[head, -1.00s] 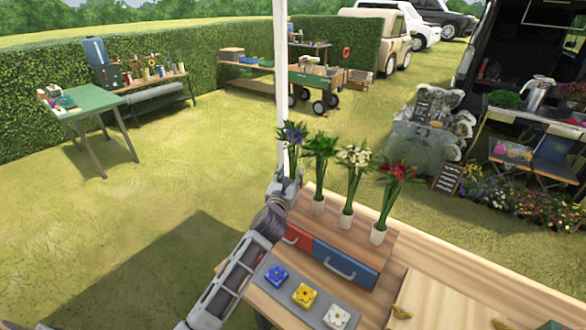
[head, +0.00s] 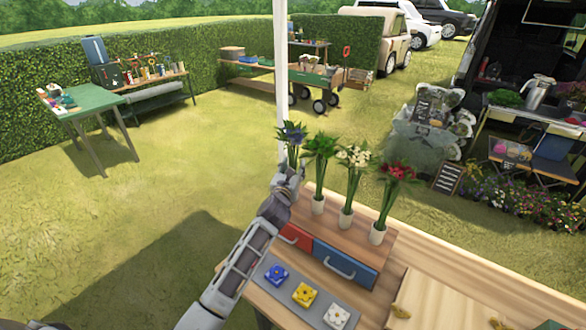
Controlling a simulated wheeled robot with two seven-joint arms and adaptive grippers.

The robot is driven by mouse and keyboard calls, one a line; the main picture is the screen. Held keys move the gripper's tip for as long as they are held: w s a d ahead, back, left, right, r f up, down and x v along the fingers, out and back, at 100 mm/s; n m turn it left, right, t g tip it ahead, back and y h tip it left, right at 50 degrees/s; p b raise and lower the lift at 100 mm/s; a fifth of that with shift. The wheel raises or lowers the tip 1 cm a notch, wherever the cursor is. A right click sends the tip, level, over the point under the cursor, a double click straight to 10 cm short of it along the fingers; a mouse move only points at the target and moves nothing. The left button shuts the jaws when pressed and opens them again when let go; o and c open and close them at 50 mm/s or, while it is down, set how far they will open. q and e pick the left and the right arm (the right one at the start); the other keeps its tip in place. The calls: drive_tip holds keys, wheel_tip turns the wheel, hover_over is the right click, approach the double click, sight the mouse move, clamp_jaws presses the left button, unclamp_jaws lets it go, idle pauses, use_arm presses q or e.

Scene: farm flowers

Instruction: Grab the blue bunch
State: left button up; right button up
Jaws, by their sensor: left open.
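The blue bunch (head: 292,133), blue-violet flowers on green stems, stands upright at the left end of a row on the wooden drawer unit (head: 345,238). My left gripper (head: 291,178) is open at the lower part of this bunch, its fingers overlapping the lower stems and vase in the head view. The vase is mostly hidden behind it, and I cannot tell whether the fingers touch. To the right stand a green bunch (head: 320,146), a white bunch (head: 355,157) and a red bunch (head: 397,172), each in a white vase. My right gripper is not in view.
The unit has a red drawer (head: 296,236) and a blue drawer (head: 345,264). In front lies a grey strip (head: 285,295) with blue, yellow and white flower tiles. A white pole (head: 281,80) rises behind the blue bunch. Grass lies open to the left.

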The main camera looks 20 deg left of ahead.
sight(293, 142)
use_arm(q)
clamp_jaws()
drive_tip(key=shift+r, duration=0.1)
idle(0.3)
drive_tip(key=shift+r+p, duration=0.4)
drive_tip(key=shift+r, duration=4.55)
